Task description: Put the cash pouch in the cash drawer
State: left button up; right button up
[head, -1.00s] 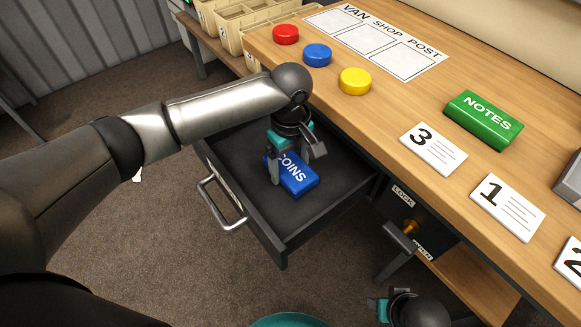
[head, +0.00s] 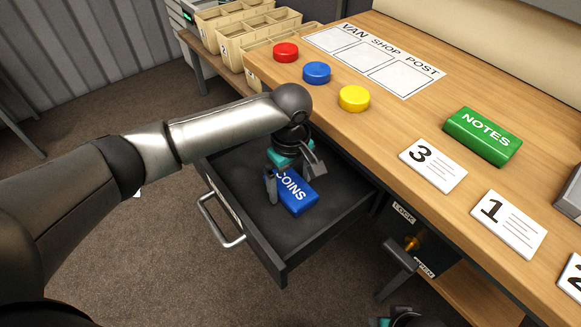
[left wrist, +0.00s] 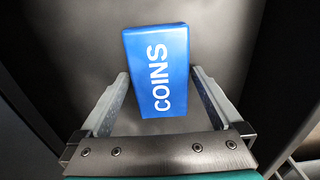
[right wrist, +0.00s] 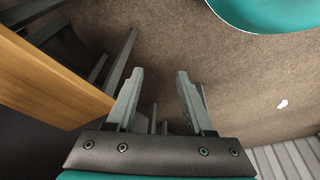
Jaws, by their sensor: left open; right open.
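A blue pouch marked COINS (head: 297,193) lies on the floor of the open drawer (head: 327,230) under the counter. It also shows in the left wrist view (left wrist: 157,72), just beyond and between the fingers. My left gripper (head: 294,180) is open in the drawer, close over the pouch; the fingers look apart from it. A green pouch marked NOTES (head: 483,136) lies on the counter. My right gripper (right wrist: 158,95) is open and empty, low beside the counter; only its top shows at the bottom of the head view.
The counter (head: 350,125) holds red (head: 286,52), blue (head: 317,72) and yellow (head: 354,98) discs, a VAN SHOP POST sheet (head: 375,60) and numbered cards (head: 433,165). A drawer handle (head: 219,222) faces the open floor. A lock with an orange knob (head: 412,243) is right of the drawer.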

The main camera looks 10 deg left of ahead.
aim_at(291, 185)
pick_arm(q)
jog(key=shift+r, duration=0.4)
notch_tip(291, 185, up, 11)
jog(key=p, duration=0.5)
jog(key=shift+r+p, duration=0.15)
jog(key=shift+p, duration=0.25)
pick_arm(e)
jog(key=s+d+f, duration=0.3)
jog(key=s+f, duration=0.2)
jog(key=f, duration=0.4)
jog(key=shift+s+d+f+g+h, duration=0.25)
jog(key=shift+s+f+g+h, duration=0.05)
jog(key=shift+s+g, duration=0.1)
pick_arm(q)
jog(key=shift+s, duration=0.1)
